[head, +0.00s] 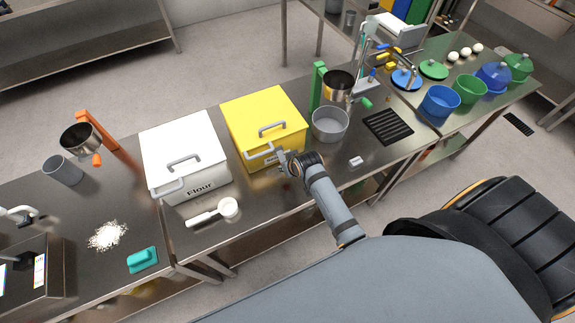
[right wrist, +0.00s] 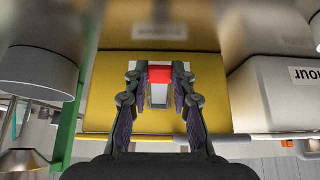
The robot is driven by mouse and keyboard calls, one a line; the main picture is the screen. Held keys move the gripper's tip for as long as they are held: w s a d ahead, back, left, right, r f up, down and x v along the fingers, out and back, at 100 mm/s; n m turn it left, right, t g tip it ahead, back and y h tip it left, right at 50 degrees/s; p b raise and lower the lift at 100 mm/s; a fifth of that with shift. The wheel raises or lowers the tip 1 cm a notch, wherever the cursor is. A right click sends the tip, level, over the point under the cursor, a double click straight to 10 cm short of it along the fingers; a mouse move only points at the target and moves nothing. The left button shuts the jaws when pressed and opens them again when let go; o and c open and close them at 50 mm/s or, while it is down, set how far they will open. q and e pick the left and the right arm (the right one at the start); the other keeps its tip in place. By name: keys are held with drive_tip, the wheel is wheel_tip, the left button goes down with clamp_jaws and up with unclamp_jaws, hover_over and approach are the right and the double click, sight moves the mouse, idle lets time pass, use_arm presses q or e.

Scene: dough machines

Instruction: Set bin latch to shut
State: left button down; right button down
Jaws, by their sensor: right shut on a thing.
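The yellow bin (head: 262,115) stands on the steel counter with its lid down, a grey handle on top and a pale bar (head: 258,153) along its front. My right gripper (head: 283,160) is at the bin's front right, by its label. In the right wrist view the gripper (right wrist: 160,80) faces the yellow front (right wrist: 108,95), its fingers on either side of the bin latch (right wrist: 160,75), which shows a red part and a pale grey part. It is shut on this latch. Finger contact is partly hidden in the head view. My left gripper is not in view.
A white Flour bin (head: 190,150) stands to the left, with a white scoop (head: 215,212) in front. A grey pot (head: 330,123) and a green stand (head: 317,85) are close on the right. A black grate (head: 388,127) lies farther right.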

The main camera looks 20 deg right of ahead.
drive_tip(key=shift+f+t, duration=0.1)
drive_tip(key=shift+t, duration=0.2)
drive_tip(key=c, duration=1.1)
unclamp_jaws()
drive_tip(key=v, duration=1.2)
